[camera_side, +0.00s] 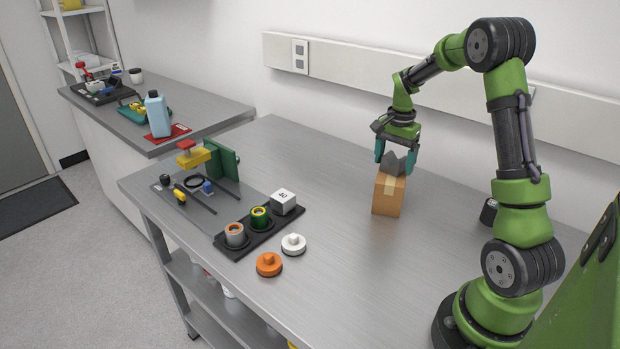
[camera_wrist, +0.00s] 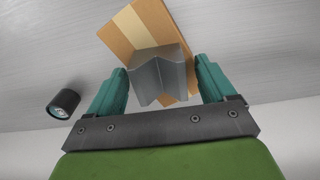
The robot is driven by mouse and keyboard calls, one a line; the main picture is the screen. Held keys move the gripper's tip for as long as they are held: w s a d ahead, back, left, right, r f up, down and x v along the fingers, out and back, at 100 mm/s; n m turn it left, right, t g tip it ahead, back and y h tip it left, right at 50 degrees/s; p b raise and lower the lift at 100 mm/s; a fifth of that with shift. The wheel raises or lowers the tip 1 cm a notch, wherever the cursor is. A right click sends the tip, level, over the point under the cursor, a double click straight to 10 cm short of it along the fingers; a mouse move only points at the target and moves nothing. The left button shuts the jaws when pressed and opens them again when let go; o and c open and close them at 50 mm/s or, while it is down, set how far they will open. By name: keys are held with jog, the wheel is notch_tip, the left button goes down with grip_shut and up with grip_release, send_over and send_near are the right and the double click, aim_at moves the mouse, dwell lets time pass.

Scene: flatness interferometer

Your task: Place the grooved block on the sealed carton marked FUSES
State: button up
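The grey grooved block (camera_side: 394,161) is at the top of a brown carton (camera_side: 387,198) with a lighter tape strip. It appears to rest there, with its V groove showing in the wrist view (camera_wrist: 160,72). No lettering on the carton is readable. My gripper (camera_side: 396,158) is above the carton, its teal fingers on either side of the block. In the wrist view, a narrow gap shows between each finger and the block, so the fingers look open around it. The block's underside is hidden.
A black cylinder (camera_wrist: 63,103) stands near the carton. A dark tray (camera_side: 262,236) holds ringed cylinders and a weight marked 40. An orange knob (camera_side: 269,264) and a white knob (camera_side: 293,244) lie beside it.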

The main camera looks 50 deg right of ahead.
aim_at(394, 163)
notch_tip(394, 163, up, 12)
jog(key=a+r+n+t, duration=0.2)
jog(key=a+r+n, duration=0.2)
jog(key=a, duration=0.5)
jog(key=s+a+n+t, duration=0.1)
jog(key=s+a+n, duration=0.2)
jog(key=a, duration=0.4)
jog(key=s+a+f+n+t+y, duration=0.1)
jog(key=s+a+n+t, duration=0.1)
jog(key=a, duration=0.5)
jog(key=s+a+f+n+t+y, duration=0.1)
jog(key=s+a+n+t, duration=0.1)
jog(key=s+a+n, duration=0.3)
jog(key=shift+s+a+f, duration=0.2)
jog(key=shift+s+a, duration=0.15)
jog(key=shift+a, duration=0.7)
